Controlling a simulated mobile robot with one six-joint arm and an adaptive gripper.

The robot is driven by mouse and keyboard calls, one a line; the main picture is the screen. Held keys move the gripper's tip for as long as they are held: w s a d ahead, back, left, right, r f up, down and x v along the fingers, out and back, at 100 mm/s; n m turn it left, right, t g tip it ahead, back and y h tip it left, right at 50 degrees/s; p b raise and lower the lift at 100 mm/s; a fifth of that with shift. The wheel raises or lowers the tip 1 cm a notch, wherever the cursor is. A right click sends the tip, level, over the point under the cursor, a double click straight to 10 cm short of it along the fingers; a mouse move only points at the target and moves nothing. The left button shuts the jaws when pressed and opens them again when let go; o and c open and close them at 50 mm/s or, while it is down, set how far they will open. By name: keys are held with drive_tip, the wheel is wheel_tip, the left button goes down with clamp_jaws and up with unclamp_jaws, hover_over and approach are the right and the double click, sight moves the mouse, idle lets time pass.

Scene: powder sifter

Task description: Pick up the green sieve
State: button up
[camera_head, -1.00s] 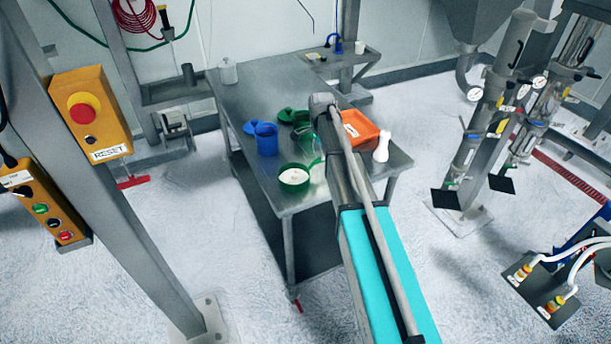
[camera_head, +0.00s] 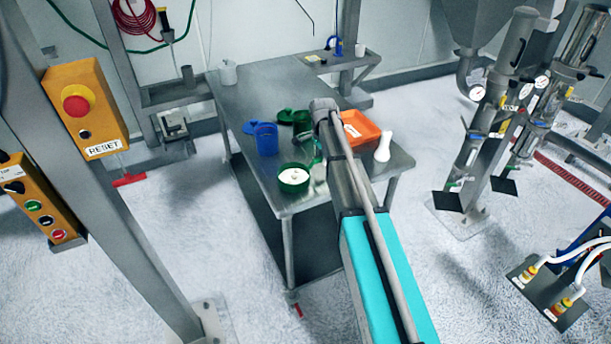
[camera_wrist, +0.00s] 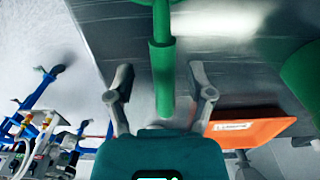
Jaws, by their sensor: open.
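The green sieve (camera_head: 293,189), a round green rim around a pale inside, lies near the front edge of the steel table. In the wrist view its long green handle (camera_wrist: 162,65) runs down from the top between the two fingers of my gripper (camera_wrist: 160,78). The fingers are apart, with a gap visible on each side of the handle. In the head view my arm hides most of the gripper.
An orange tray (camera_head: 366,127) and a white bottle (camera_head: 382,148) stand right of my arm. A blue jug (camera_head: 265,138) and a green container (camera_head: 302,121) stand behind the sieve.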

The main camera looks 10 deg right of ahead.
drive_tip(key=shift+f+b, duration=0.9)
drive_tip(key=shift+f, duration=0.3)
drive_tip(key=shift+c, duration=0.2)
clamp_jaws()
